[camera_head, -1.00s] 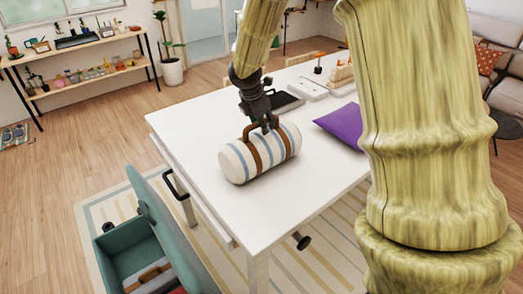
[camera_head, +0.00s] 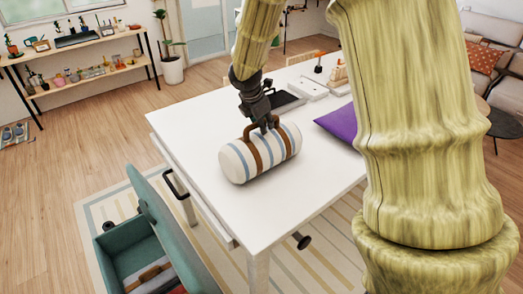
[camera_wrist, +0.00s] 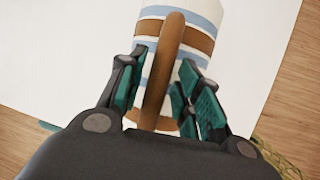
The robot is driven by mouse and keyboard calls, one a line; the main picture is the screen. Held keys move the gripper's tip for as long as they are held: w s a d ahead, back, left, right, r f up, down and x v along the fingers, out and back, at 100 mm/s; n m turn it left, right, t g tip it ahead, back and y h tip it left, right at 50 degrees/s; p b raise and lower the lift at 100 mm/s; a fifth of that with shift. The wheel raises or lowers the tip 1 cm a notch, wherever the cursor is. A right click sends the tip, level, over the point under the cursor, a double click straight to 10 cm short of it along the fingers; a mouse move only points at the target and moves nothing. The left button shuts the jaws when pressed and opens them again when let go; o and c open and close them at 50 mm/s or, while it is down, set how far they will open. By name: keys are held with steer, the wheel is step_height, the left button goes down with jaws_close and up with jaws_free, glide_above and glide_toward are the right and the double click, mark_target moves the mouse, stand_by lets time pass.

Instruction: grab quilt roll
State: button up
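The quilt roll (camera_head: 240,162) is a white cylinder with blue stripes, brown straps and a brown carrying handle. It lies on its side on the white table (camera_head: 290,195). My gripper (camera_head: 268,125) is at the handle, above the roll. In the wrist view, the quilt roll (camera_wrist: 200,18) runs away from me, and its brown handle (camera_wrist: 163,65) passes between the fingers of my gripper (camera_wrist: 160,85). The fingers stand apart, with gaps on both sides of the handle. The gripper is open. The fingertips' contact with the roll's top cannot be told.
A purple cushion (camera_head: 338,122) lies right of the roll. A dark tray (camera_head: 288,101) and a white tray (camera_head: 313,90) are behind. A green open chest (camera_head: 130,255) stands on the floor at the table's left. The table's front is clear.

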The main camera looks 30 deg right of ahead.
jaws_close()
steer(key=shift+w+r, duration=0.1)
steer(key=shift+r, duration=0.05)
